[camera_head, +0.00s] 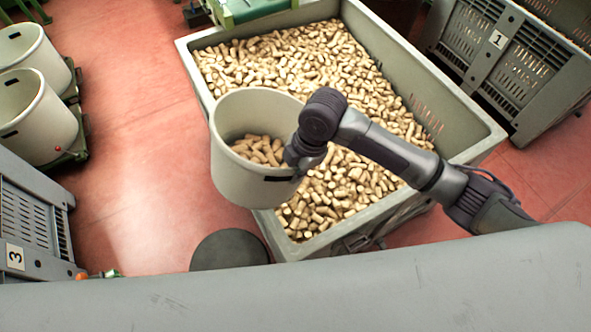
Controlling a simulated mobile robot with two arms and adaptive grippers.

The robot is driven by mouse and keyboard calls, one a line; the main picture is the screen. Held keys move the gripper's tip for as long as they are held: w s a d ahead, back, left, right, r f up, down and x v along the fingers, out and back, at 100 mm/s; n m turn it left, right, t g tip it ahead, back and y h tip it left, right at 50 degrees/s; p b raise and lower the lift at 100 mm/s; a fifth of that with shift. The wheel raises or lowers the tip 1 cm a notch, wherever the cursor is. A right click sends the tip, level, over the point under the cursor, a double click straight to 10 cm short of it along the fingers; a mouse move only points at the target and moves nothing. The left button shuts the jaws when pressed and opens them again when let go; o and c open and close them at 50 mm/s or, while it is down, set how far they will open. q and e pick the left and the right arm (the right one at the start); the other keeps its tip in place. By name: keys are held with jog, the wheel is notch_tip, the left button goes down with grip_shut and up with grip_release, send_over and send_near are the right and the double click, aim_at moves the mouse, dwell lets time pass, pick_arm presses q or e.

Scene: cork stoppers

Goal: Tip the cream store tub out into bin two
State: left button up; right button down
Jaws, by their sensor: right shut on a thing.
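A cream tub (228,178) with cork stoppers (262,149) inside hangs at the left edge of a large grey bin. It looks close to upright, and its corks lie well below the rim. My right gripper (296,165) is shut on the tub's right side at the rim. The fingertips are partly hidden by the gripper body. The grey bin (463,148) is nearly full of loose corks and sits between bins marked 1 and 3. No number shows on it. The tub hides part of its left wall. My left gripper is not in view.
Bin 1 (478,50) stands at the upper right and bin 3 (32,212) at the lower left. Two more cream tubs (47,122) stand on green carriers at the left. Red floor (135,110) lies clear between them and the middle bin.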

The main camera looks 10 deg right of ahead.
jog(key=y, duration=0.1)
jog(key=d+f+g+y, duration=0.1)
jog(key=shift+w+d+f+y, duration=0.1)
jog(key=shift+w+f+y, duration=0.05)
jog(key=shift+w+y, duration=0.15)
jog(key=y+b, duration=0.1)
jog(key=b, duration=0.1)
jog(key=f+g+b, duration=0.1)
jog(key=b, duration=0.1)
jog(key=shift+w+d+f+y, duration=0.15)
jog(key=shift+w+f+y, duration=0.1)
jog(key=shift+y, duration=0.15)
jog(key=shift+d+f+y+b, duration=0.25)
jog(key=shift+y+b, duration=0.15)
jog(key=shift+b, duration=0.3)
pick_arm(q)
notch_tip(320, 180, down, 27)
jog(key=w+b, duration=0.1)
jog(key=b, duration=2)
jog(key=shift+b, duration=0.4)
pick_arm(e)
jog(key=w+d+m+g+y, duration=0.1)
jog(key=w+d+g+y, duration=0.3)
jog(key=d+y, duration=0.8)
jog(key=shift+w+f, duration=0.3)
jog(key=shift+w, duration=0.35)
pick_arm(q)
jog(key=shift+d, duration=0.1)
